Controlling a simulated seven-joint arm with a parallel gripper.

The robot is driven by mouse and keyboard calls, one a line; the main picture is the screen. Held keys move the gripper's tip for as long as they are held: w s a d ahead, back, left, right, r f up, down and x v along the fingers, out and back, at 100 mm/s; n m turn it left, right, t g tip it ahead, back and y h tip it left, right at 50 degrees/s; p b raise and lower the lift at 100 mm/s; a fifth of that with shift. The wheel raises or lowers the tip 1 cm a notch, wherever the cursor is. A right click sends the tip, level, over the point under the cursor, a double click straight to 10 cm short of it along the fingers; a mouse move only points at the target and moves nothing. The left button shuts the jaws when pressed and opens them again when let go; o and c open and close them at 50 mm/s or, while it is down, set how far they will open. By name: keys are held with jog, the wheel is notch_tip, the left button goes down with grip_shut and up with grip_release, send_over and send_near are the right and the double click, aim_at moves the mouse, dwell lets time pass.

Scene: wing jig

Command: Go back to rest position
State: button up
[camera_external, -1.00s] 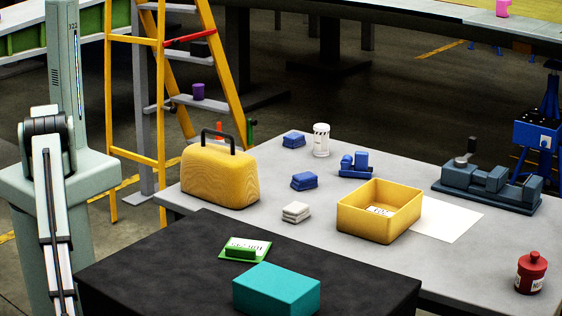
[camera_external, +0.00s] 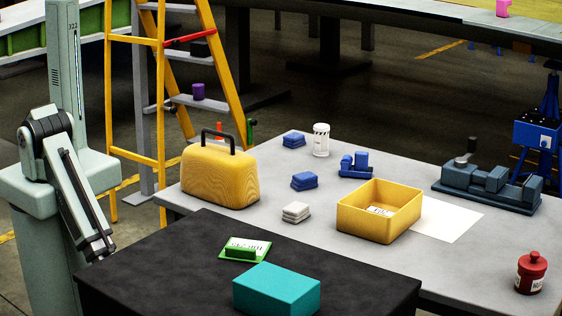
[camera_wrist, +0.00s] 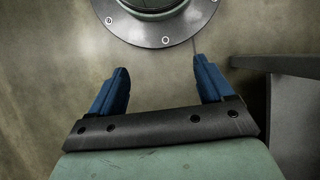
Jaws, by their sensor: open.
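My gripper (camera_wrist: 160,66) shows in the wrist view with its two blue fingers wide apart and nothing between them. It points down at the floor (camera_wrist: 165,72), close to a round bolted flange (camera_wrist: 165,38) at the top of the picture. In the external view my arm (camera_external: 75,190) slants down and right from its joint at the left edge. Its lower end is near the left edge of the black table (camera_external: 180,255). The gripper's fingers cannot be made out in that view.
The black table holds a teal box (camera_external: 276,289) and a green piece on a card (camera_external: 240,252). The grey table (camera_external: 340,260) behind holds a yellow case (camera_external: 220,178), a yellow bin (camera_external: 365,222) and a vise (camera_external: 488,188). A yellow ladder (camera_external: 160,110) stands behind my arm.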

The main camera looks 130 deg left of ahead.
jog(key=shift+g, duration=0.7)
jog(key=s+r, duration=0.1)
jog(key=s+a, duration=0.1)
jog(key=s, duration=0.1)
jog(key=s+a+r, duration=0.1)
jog(key=shift+s+r, duration=0.15)
jog(key=shift+r, duration=0.15)
